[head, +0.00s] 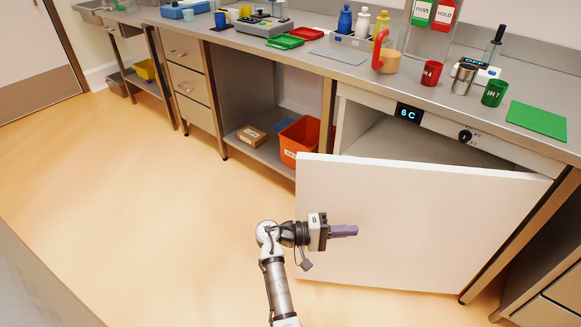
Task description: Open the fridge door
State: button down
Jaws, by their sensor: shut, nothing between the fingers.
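The fridge door (420,225) is a plain white panel under the counter on the right. It stands ajar, swung out from its left side, with a gap along its top and left. Part of the fridge's inside (408,140) shows above the door; the rest is hidden behind it. A display reading 6 C (409,113) and a black knob (465,136) sit on the panel above. My gripper (355,231) is shut and empty, in front of the door's outer face in the picture. I cannot tell whether it touches the door. No handle shows.
The steel counter (340,70) above holds a red cup (431,73), a steel beaker (464,77), a green cup (494,92) and bottles. An orange bin (300,140) stands on the shelf left of the fridge. The floor (170,220) to the left is clear.

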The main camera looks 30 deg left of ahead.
aim_at(431, 228)
jog(key=i+j+u, duration=0.1)
jog(key=j, duration=0.25)
jog(key=i+j+u, duration=0.1)
jog(key=j, duration=0.25)
jog(key=i+j+u, duration=0.1)
jog(key=i+j, duration=0.15)
jog(key=j, duration=0.1)
